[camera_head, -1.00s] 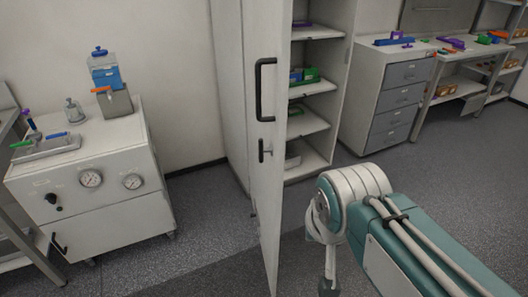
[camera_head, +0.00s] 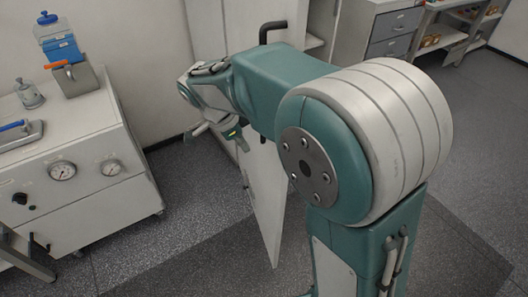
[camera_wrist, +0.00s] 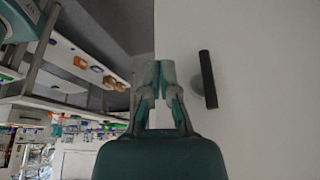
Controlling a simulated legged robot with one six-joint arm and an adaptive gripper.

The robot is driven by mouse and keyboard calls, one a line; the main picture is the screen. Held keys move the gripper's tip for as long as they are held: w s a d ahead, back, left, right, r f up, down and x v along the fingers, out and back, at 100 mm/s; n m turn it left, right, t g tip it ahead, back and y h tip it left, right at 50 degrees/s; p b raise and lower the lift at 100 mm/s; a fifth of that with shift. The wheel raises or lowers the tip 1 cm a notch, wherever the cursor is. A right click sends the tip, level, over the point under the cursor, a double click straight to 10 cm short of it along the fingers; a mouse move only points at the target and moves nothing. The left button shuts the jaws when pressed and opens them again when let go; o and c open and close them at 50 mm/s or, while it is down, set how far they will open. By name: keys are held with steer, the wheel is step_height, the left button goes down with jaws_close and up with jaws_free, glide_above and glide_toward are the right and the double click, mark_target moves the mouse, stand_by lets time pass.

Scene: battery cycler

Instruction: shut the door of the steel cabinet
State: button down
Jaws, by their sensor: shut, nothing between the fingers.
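The steel cabinet's door (camera_head: 266,205) stands open, swung out from the pale cabinet (camera_head: 205,30). My arm hides the middle of the door in the head view. Its dark upper handle (camera_head: 272,27) shows above my arm. In the wrist view the door (camera_wrist: 260,110) is a plain pale surface on the right half, with a black handle (camera_wrist: 208,79) on it. My gripper (camera_wrist: 165,72) is shut and empty, with its fingertips over the door's edge in the picture, left of the handle. I cannot tell whether they touch the door.
A white bench unit with gauges (camera_head: 90,150) stands at the left, with a blue-topped bottle (camera_head: 60,40) on it. A drawer unit (camera_head: 392,30) and shelves stand at the back right. Floor is clear between the bench unit and the door.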

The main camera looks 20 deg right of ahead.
steer(key=d+f, duration=0.8)
steer(key=f, duration=0.1)
steer(key=shift+w+d, duration=0.1)
stand_by(0.3)
